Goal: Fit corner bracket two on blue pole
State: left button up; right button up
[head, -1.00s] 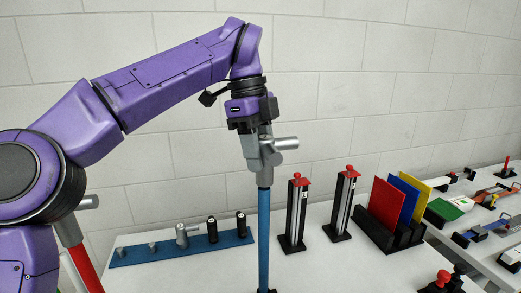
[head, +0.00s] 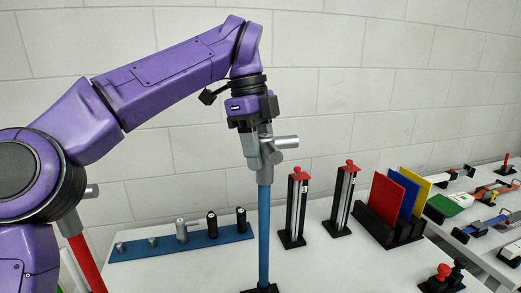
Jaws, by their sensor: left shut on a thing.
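The blue pole (head: 264,235) stands upright on a dark base on the table. A grey corner bracket (head: 264,152) with a stub pointing right is at the top of the pole, in line with it. Whether it is fully seated cannot be seen. My left gripper (head: 253,122) points down and is shut on the upper part of this bracket. My fingers hide part of the bracket's top. A red pole (head: 86,262) with a grey fitting (head: 90,192) at its top stands at the left, partly behind my left arm. My right gripper is not in view.
A blue rack (head: 150,250) with grey and black parts lies left of the pole. Two black-and-silver posts with red tops (head: 296,212) stand right of it. Red, blue and yellow panels (head: 388,205) stand in a black holder further right.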

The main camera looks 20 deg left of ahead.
aim_at(261, 174)
pick_arm(q)
jog(key=shift+a+b+x, duration=0.2)
jog(key=shift+b+x, duration=0.65)
jog(key=shift+a+b+x, duration=0.15)
jog(key=shift+b+x, duration=0.65)
jog(key=shift+x, duration=0.05)
jog(key=shift+a+b+x, duration=0.2)
jog(key=shift+b+x, duration=0.65)
jog(key=o, duration=1.3)
jog(key=p+v, duration=0.6)
jog(key=v, duration=0.4)
jog(key=shift+r+p, duration=0.3)
